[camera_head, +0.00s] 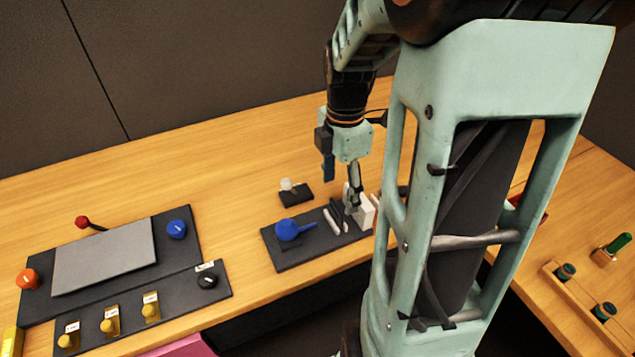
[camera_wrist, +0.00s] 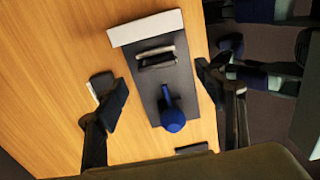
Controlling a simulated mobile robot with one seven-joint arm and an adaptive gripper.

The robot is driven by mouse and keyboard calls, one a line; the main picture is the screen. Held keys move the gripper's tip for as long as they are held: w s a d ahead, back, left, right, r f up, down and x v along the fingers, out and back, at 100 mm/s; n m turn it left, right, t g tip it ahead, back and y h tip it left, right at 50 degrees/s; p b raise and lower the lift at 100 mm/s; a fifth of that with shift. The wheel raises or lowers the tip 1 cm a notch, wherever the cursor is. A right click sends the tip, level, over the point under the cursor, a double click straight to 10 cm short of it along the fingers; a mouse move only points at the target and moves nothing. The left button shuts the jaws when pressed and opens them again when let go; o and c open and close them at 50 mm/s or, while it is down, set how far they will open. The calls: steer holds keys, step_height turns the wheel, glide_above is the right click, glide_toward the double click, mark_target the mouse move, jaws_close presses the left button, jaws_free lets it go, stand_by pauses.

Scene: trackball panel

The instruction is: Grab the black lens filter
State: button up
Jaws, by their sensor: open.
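A thin black piece (camera_wrist: 157,61), which looks like the black lens filter, sits among pale strips on a dark tray (camera_wrist: 149,88). In the head view a dark piece (camera_head: 337,208) shows near the pale strips, partly hidden by my gripper. Its exact shape is too small to tell. My gripper (camera_wrist: 162,82) is open and empty above the tray, its fingers spread to either side of the tray in the wrist view. In the head view my gripper (camera_head: 354,192) points down over the tray's right part, close to the white block (camera_head: 366,210).
A small black stand with a pale ball (camera_head: 287,184) is behind the tray. A control panel (camera_head: 105,258) lies left. Bare wood (camera_head: 215,165) is clear behind. My arm hides the tray's right side.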

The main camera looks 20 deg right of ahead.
mark_target(336, 207)
steer(key=f, duration=0.7)
steer(key=shift+w+f+b, duration=0.25)
steer(key=shift+f+b, duration=0.05)
steer(key=shift+b, duration=0.05)
steer(key=shift+c, duration=0.2)
steer(key=c, duration=1.2)
steer(key=shift+a+r, duration=0.1)
steer(key=shift+r, duration=0.05)
